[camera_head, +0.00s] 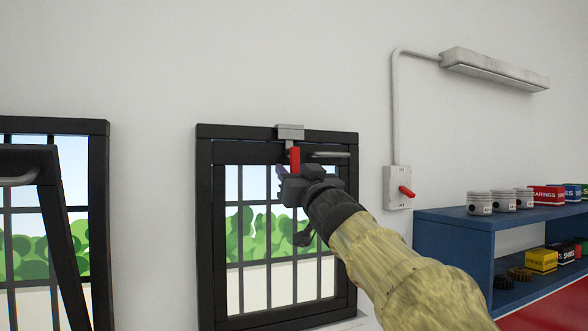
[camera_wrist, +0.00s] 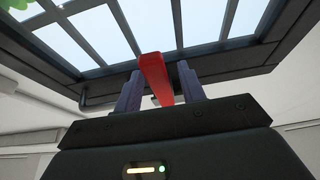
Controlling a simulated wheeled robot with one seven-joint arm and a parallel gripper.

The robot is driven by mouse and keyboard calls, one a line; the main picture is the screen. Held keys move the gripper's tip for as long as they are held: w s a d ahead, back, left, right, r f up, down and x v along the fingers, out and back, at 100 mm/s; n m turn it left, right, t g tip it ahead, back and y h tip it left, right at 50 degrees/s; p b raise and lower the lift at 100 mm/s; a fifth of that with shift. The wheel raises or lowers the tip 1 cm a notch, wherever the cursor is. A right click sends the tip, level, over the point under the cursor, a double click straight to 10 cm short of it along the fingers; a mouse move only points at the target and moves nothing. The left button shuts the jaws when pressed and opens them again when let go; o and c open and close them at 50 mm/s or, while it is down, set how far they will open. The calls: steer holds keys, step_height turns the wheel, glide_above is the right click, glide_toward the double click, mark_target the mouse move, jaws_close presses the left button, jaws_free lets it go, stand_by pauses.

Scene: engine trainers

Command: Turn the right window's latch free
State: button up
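The right window (camera_head: 204,230) has a black barred frame and sits flush in the wall. Its red latch (camera_head: 294,158) hangs straight down from a grey block (camera_head: 290,132) at the top of the frame. My gripper (camera_head: 285,172) is up at the latch. In the wrist view, the latch (camera_wrist: 156,78) stands between the two purple-grey fingers of my gripper (camera_wrist: 160,72). The fingers are apart on either side of it, with gaps showing toward their bases. Contact at the tips is not clear. The head view hides the latch's lower end behind the gripper.
A grey handle bar (camera_head: 330,155) lies just right of the latch on the window top. The left window (camera_head: 98,200) has its sash (camera_head: 50,205) tilted out. A switch box (camera_head: 397,188) with a red lever and a blue shelf (camera_head: 450,218) stand to the right.

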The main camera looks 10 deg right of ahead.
jaws_close()
